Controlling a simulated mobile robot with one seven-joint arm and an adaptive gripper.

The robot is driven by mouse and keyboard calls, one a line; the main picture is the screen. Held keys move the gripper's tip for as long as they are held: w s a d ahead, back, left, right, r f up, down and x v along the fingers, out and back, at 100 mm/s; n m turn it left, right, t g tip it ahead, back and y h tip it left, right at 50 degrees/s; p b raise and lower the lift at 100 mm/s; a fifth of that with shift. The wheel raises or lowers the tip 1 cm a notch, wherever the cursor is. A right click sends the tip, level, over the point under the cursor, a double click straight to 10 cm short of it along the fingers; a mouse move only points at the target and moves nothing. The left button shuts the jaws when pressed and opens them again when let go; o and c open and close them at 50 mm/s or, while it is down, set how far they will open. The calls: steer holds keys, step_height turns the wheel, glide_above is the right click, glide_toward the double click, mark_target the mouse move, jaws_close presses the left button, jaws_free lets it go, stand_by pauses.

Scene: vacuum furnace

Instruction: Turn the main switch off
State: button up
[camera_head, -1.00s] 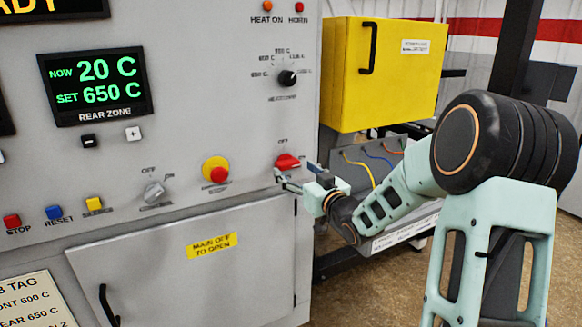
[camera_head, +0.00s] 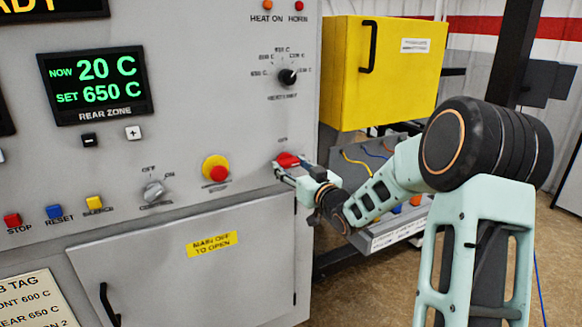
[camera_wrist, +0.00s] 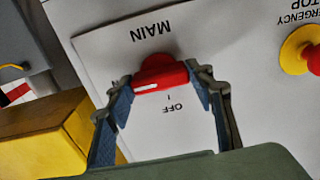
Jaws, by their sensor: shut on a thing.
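The main switch is a red knob (camera_head: 287,159) at the right edge of the grey panel. In the wrist view the red knob (camera_wrist: 160,72) sits below the MAIN lettering, which appears upside down, with the OFF label beneath it. A white mark shows on the knob's side that faces OFF. My gripper (camera_wrist: 161,88) has one finger on each side of the knob and is shut on it. In the head view my gripper (camera_head: 288,170) reaches the switch from the right and hides its lower part.
An emergency stop button (camera_head: 216,168) with a yellow collar is left of the switch. The control selector (camera_head: 154,190) is further left. The heater knob (camera_head: 288,77) is above. A yellow box (camera_head: 400,75) stands behind to the right. A cabinet door (camera_head: 185,270) is below.

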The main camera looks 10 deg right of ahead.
steer(key=shift+f+b, duration=0.1)
steer(key=shift+b, duration=0.4)
steer(key=n+b, duration=1.4)
steer(key=b, duration=0.4)
steer(key=shift+f, duration=0.15)
steer(key=shift+n+b, duration=1.45)
steer(key=shift+n, duration=0.45)
steer(key=shift+r, duration=0.2)
steer(key=o, duration=1.2)
steer(key=shift+c, duration=0.2)
